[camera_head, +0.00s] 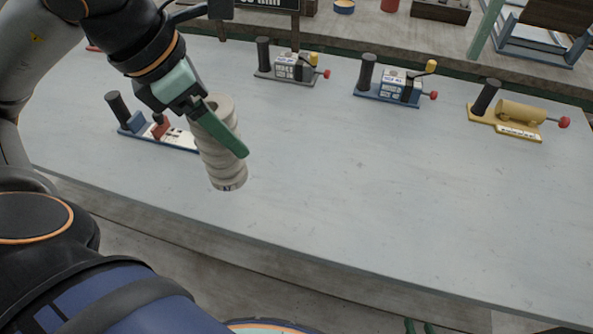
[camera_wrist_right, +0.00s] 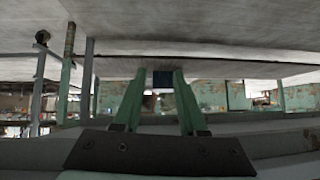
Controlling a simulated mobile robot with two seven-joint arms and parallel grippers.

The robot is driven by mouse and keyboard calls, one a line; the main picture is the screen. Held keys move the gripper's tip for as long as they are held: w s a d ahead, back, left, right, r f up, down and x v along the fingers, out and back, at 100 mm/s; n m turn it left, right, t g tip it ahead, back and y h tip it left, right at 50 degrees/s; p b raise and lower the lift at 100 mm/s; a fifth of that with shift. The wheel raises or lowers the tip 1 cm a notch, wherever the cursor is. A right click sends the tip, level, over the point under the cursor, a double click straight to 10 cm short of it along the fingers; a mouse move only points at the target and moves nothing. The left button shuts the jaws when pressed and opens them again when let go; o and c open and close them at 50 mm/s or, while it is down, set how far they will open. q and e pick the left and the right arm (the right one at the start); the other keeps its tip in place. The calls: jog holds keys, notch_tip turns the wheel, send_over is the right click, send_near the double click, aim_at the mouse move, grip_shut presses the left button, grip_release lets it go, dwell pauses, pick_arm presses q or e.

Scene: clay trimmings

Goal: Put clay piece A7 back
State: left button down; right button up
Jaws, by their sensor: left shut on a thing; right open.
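A grey, ridged, roughly cylindrical clay piece (camera_head: 222,172) is in the head view, left of centre, tilted slightly.
A blue-based fixture (camera_head: 170,138) stands behind the clay piece, partly hidden by it. A grey fixture (camera_head: 285,68), a blue one (camera_head: 388,88) and a yellow one (camera_head: 512,112) stand along the back of the pale table (camera_head: 400,190). The table's middle and right are clear.

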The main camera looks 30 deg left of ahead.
pick_arm(q)
jog(key=shift+w+d+r+p, duration=0.15)
jog(key=shift+w+p, duration=0.1)
jog(key=shift+p, duration=0.25)
jog(key=w+f+p, duration=0.7)
jog(key=w+f, duration=0.6)
jog(key=shift+w+d, duration=0.25)
jog(key=shift+d, duration=0.15)
pick_arm(e)
jog(key=s+d+r+h, duration=0.1)
jog(key=s+d+r, duration=0.1)
jog(key=r, duration=0.3)
jog(key=shift+d+m, duration=0.3)
jog(key=shift+d, duration=0.35)
pick_arm(q)
jog(key=shift+f, duration=0.2)
pick_arm(e)
jog(key=shift+f, duration=0.1)
pick_arm(q)
jog(key=shift+f, duration=0.15)
grip_release()
pick_arm(e)
jog(key=shift+f, duration=0.1)
